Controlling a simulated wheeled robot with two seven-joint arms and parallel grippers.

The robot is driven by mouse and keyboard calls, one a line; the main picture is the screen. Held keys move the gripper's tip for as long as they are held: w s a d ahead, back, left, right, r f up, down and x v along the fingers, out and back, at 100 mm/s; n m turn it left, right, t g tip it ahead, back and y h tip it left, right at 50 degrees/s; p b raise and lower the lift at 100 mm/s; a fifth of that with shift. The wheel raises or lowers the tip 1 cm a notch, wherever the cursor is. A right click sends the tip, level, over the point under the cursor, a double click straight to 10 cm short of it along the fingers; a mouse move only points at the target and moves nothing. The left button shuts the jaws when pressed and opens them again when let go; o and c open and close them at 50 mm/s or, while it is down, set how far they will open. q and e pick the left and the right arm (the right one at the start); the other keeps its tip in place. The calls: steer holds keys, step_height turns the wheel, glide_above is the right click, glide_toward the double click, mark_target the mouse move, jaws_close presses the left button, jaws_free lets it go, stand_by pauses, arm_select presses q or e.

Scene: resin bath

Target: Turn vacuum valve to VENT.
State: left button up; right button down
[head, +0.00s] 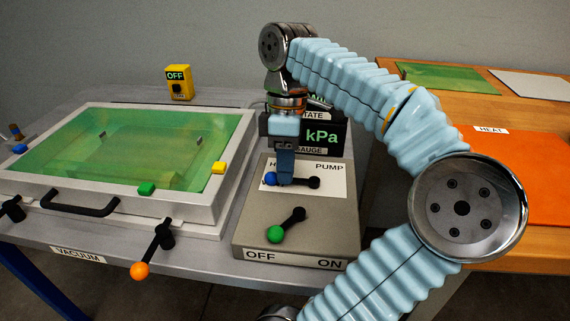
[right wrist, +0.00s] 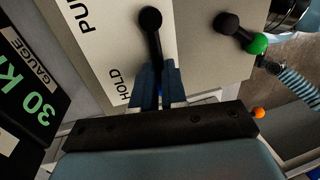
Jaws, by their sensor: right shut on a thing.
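The valve lever with a blue knob (head: 270,179) is on a grey control box (head: 345,235), on a white plate marked PUMP, with another word partly hidden. Its black pivot (head: 314,182) is on the right and the lever points left. In the right wrist view the lever (right wrist: 154,45) runs between my fingers, its knob end near the word HOLD. No VENT mark shows. My right gripper (head: 284,180) points down and is shut on this lever at the knob end; in the right wrist view, my fingers (right wrist: 158,85) mostly hide the knob. My left gripper does not show.
A green-knobbed lever (head: 275,234) sits nearer on the box, beside OFF. A gauge (head: 322,136) behind reads 30 kPa (right wrist: 37,102). Left is a green-lidded bath (head: 232,135) with an orange-knobbed lever (head: 140,270). An orange mat (head: 525,180) lies right.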

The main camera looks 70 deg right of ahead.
steer(key=shift+w, duration=0.2)
steer(key=c, duration=1.2)
jaws_free()
steer(key=shift+w+a, duration=0.1)
steer(key=shift+o, duration=0.2)
step_height(320, 180, up, 7)
steer(key=d, duration=0.1)
steer(key=shift+d+r+p, duration=0.2)
steer(key=shift+p, duration=0.25)
steer(key=shift+w, duration=0.1)
